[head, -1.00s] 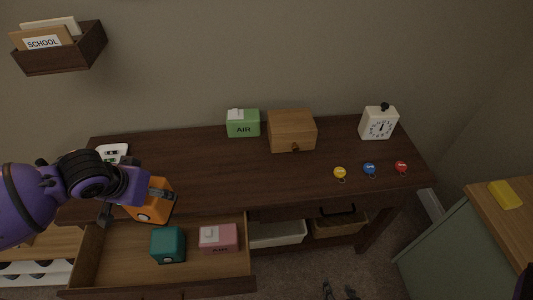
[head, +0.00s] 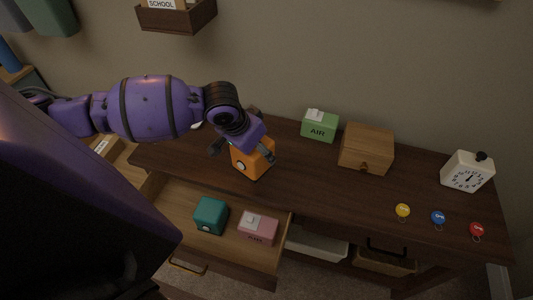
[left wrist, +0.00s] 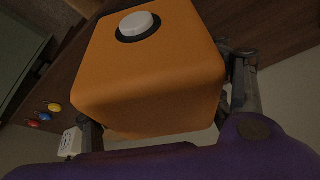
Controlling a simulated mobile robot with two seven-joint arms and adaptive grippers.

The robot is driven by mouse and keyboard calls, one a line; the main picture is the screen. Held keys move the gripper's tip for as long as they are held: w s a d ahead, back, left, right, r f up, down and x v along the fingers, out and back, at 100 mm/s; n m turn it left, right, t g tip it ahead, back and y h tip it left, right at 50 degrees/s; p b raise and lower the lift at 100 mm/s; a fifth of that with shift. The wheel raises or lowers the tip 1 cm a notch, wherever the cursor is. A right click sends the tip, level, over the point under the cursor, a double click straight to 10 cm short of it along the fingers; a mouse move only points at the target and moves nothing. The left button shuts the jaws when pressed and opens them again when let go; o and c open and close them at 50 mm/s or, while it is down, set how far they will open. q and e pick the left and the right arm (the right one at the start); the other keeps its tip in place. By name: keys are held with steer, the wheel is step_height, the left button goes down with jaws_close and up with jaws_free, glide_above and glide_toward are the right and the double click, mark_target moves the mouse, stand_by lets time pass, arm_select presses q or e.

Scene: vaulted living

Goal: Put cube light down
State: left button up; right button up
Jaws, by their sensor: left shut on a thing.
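The cube light is an orange rounded cube (head: 247,163) with a white round button on a black ring. My left gripper (head: 243,150) is shut on it from above and behind. The cube is at the front part of the dark desk top (head: 310,172), left of centre; I cannot tell whether its base touches the wood. In the left wrist view the orange cube (left wrist: 150,75) fills the space between the two fingers, its button facing up-left. My right gripper is not in view.
The open drawer (head: 165,205) below holds a teal cube (head: 210,216) and a pink box (head: 257,228). On the desk stand a green AIR box (head: 319,127), a wooden box (head: 366,150), a white clock (head: 467,171) and yellow, blue and red key tags (head: 438,217). The desk middle is clear.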

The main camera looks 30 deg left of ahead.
arm_select(q)
steer(key=w+f, duration=0.2)
steer(key=w+a+f, duration=0.1)
steer(key=w+f, duration=0.1)
steer(key=w+a+f+b, duration=0.1)
steer(key=w+f, duration=0.1)
steer(key=f, duration=0.1)
steer(key=shift+w, duration=0.2)
step_height(320, 180, down, 3)
steer(key=shift+r, duration=0.2)
steer(key=shift+s, duration=0.1)
steer(key=shift+f, duration=0.2)
steer(key=o, duration=1.2)
steer(key=shift+o, duration=0.2)
